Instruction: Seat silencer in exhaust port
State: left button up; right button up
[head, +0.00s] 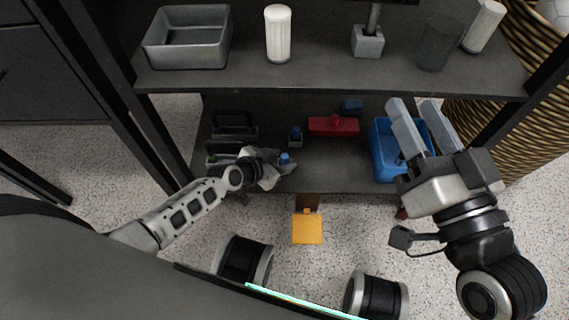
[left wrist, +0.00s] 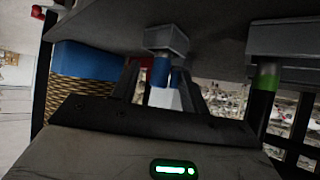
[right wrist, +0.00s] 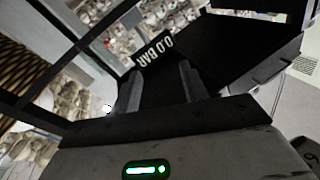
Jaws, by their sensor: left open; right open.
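My left gripper (head: 282,168) is open at the front of the lower shelf, beside a small blue-topped piece (head: 284,157). In the left wrist view, a blue cylinder (left wrist: 160,71) with a white tapered piece (left wrist: 165,98) shows between the open fingers, in line with a grey block (left wrist: 166,40). I cannot tell whether the fingers touch it, or which part is the silencer or the exhaust port. A green-ringed fitting (left wrist: 265,76) is to the right. My right gripper (head: 413,108) is open and empty above the blue tray (head: 377,160).
The upper shelf carries a grey bin (head: 187,38) and white cylinders (head: 278,35). A panel (right wrist: 155,55) reads "0.0 BAR". A wicker basket stands right.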

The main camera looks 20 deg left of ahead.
pick_arm(q)
jog(key=shift+w+f, duration=0.1)
jog(key=shift+w, duration=0.05)
grip_shut()
